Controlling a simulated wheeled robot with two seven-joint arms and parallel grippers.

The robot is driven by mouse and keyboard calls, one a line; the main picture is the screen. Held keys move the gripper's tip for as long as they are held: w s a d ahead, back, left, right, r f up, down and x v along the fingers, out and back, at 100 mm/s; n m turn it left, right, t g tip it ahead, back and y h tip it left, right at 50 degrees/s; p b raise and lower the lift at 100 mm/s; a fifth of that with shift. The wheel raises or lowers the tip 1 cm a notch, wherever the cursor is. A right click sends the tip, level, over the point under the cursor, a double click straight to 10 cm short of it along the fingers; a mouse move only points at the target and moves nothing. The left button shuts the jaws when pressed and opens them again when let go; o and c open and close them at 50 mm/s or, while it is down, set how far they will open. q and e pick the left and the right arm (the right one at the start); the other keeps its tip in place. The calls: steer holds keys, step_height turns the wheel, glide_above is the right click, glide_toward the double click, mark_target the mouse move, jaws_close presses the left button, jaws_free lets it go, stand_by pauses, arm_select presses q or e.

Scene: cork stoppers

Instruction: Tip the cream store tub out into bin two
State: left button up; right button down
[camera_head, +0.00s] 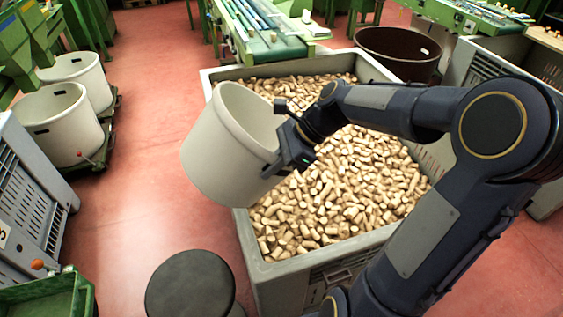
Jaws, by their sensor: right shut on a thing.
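The cream tub (222,150) hangs tilted over the left edge of a large grey bin (247,235), its mouth facing up and to the right. Its visible inner wall is bare; its bottom inside is hidden. My right gripper (286,158) is shut on the tub's right side, near the rim. The grey bin is heaped with cork stoppers (335,205). I cannot read a number on this bin. My left gripper is not in view.
Two more cream tubs (60,125) stand on low carts at the left. Grey slatted crates (25,190) and a green crate (50,297) line the left edge. A brown tub (400,48) and a green conveyor (262,40) stand behind the bin. Red floor (150,190) lies clear at left.

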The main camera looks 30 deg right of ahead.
mark_target(267, 150)
steer(key=r+h+p, duration=0.1)
steer(key=p, duration=0.1)
steer(key=a+r+h+p, duration=0.1)
steer(key=p, duration=0.2)
steer(key=g+h+p, duration=0.1)
steer(key=h+p, duration=0.1)
steer(key=p, duration=0.1)
steer(key=shift+w+a+r, duration=0.25)
steer(key=shift+r, duration=0.15)
steer(key=shift+f+h, duration=0.45)
steer(key=shift+h, duration=0.05)
steer(key=h, duration=0.1)
steer(key=f+g+h+b, duration=0.1)
steer(key=shift+d+f+h, duration=0.15)
steer(key=shift+f+h, duration=0.15)
steer(key=shift+d+h+b, duration=0.15)
steer(key=shift+h+b, duration=0.15)
steer(key=shift+b, duration=0.05)
